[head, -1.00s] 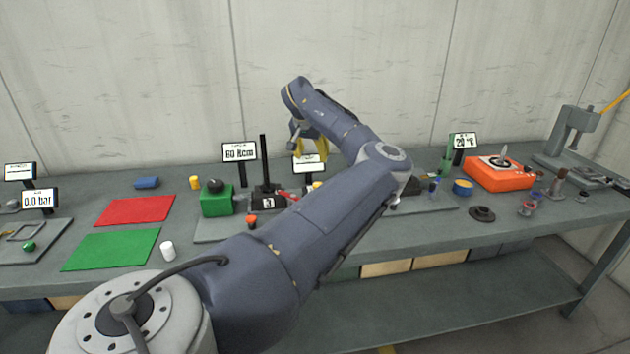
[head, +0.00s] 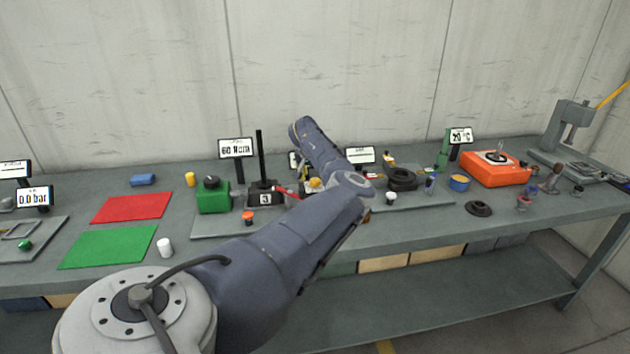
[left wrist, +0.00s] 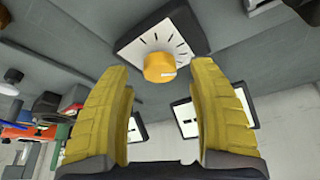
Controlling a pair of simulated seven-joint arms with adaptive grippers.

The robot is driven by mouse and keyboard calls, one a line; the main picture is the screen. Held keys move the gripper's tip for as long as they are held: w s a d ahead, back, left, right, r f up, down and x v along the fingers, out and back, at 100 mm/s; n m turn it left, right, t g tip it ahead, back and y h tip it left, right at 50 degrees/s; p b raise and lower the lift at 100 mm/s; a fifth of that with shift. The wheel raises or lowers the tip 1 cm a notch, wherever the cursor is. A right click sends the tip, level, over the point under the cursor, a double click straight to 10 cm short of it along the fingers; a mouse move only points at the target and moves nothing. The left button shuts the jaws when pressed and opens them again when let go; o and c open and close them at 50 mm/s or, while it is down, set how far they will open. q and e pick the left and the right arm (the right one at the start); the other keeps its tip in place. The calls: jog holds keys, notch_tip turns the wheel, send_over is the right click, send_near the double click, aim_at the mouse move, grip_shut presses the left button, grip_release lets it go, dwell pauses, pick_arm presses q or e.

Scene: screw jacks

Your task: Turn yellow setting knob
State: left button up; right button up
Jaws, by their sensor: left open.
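The yellow setting knob (left wrist: 158,66) is round and sits on a white dial plate (left wrist: 188,38) with black tick marks, set on a dark square housing. It shows in the left wrist view, upper middle. My left gripper (left wrist: 162,72) is open, with its two yellow fingers apart on either side of the knob in that view. The knob shows between the fingertips and appears beyond them; I see no contact. In the head view my left forearm covers most of the gripper and the dial area. My right gripper is not in view.
A black stand with a red part (head: 262,192) and a green block with a black knob (head: 213,197) stand left of my arm.

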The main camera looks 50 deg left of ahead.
pick_arm(q)
jog(key=shift+x, duration=0.95)
jog(key=shift+c, duration=0.3)
jog(key=c, duration=1.2)
jog(key=shift+d+n+g+y, duration=0.1)
jog(key=shift+n+g+y, duration=0.3)
jog(key=shift+n, duration=1)
jog(key=shift+n+g+y, duration=0.4)
jog(key=shift+n, duration=1)
grip_shut()
